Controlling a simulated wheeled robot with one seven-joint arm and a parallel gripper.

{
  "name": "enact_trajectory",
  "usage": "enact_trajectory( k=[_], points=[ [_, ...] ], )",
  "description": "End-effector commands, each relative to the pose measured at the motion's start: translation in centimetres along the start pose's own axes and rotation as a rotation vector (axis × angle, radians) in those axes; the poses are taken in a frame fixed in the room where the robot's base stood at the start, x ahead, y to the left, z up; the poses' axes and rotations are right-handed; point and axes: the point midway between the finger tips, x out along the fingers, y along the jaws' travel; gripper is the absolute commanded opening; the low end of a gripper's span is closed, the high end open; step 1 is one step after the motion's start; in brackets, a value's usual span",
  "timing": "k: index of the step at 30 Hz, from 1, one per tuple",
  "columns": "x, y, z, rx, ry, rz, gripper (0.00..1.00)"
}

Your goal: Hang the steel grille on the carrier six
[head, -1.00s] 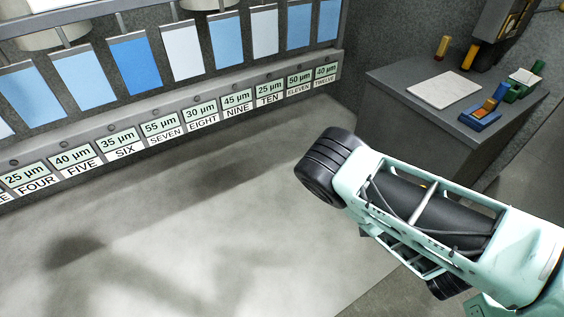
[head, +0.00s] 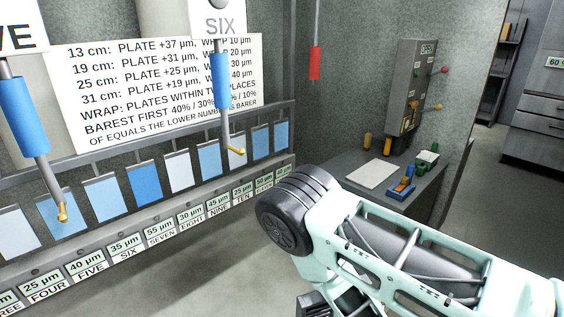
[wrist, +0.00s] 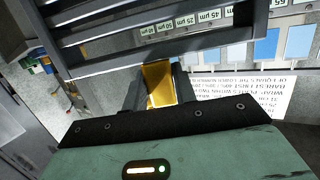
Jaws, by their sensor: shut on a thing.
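The carrier six (head: 220,82) hangs at the top centre of the head view. It has a white SIX sign, a blue sleeve on a grey rod and a brass hook at its lower end. In the wrist view my gripper (wrist: 160,82) is shut on the steel grille (wrist: 95,40), a grey frame with parallel bars, by what looks like a yellow grip piece. The grille reaches up and out of that picture. In the head view my arm crosses the lower right; neither gripper fingers nor grille can be made out there. The grille is apart from the hook.
Another blue-sleeved carrier (head: 25,115) hangs at left, and a red-tipped rod (head: 315,62) right of six. Behind them runs a numbered rack of blue and white plates (head: 145,185). A grey bench with a white pad (head: 372,174) and a control box (head: 415,85) stand right.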

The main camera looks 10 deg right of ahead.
Motion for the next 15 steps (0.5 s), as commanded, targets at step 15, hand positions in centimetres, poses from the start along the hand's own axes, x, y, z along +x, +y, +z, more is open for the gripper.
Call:
enact_trajectory(
  k=[15],
  points=[
    [-2.5,-10.3,-21.7,-0.054,0.008,-0.287,0.00]
  ],
)
